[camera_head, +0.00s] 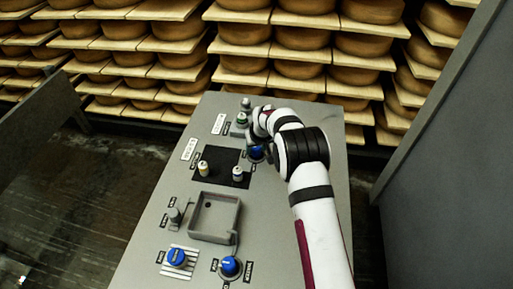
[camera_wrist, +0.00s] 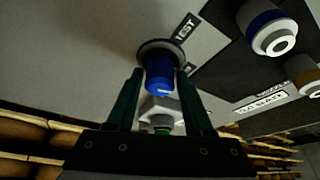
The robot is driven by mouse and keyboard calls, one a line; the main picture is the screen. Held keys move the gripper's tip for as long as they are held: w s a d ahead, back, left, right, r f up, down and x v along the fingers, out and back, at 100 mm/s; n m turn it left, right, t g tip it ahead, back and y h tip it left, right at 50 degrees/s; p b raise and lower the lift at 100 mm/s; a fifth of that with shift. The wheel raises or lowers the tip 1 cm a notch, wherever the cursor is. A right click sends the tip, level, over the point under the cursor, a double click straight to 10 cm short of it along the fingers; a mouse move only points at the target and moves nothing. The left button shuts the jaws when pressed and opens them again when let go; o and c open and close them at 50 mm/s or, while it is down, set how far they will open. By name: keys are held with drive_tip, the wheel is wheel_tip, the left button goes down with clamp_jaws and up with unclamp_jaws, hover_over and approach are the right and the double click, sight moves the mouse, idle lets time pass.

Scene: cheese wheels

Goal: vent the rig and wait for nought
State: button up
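A blue knob (camera_head: 257,153) stands on the grey bench top, right of the black panel, close to my arm's end. In the wrist view this knob (camera_wrist: 159,76) sits in a dark round collar beside a label reading "TEST". My gripper (camera_wrist: 160,84) has its two dark green fingers on either side of the knob, with narrow gaps seeming to show. Contact cannot be made out. Another blue knob (camera_head: 230,267) is at the bench front, and a blue knob (camera_head: 177,256) sits on a striped plate. No readout is legible.
The black panel (camera_head: 221,155) carries two pale fittings, the left one (camera_head: 203,170) and the right one (camera_head: 238,174). A shallow grey tray (camera_head: 193,224) is in front. Grey fittings (camera_head: 241,120) stand at the back. Cheese shelves (camera_head: 180,46) rise behind; a grey wall (camera_head: 450,170) is right.

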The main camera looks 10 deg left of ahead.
clamp_jaws()
drive_tip(key=shift+m+h, duration=0.6)
drive_tip(key=shift+m, duration=1)
drive_tip(key=shift+o, duration=2)
unclamp_jaws()
drive_tip(key=v, duration=1.6)
drive_tip(key=shift+s+f, duration=0.1)
drive_tip(key=shift+f, duration=0.05)
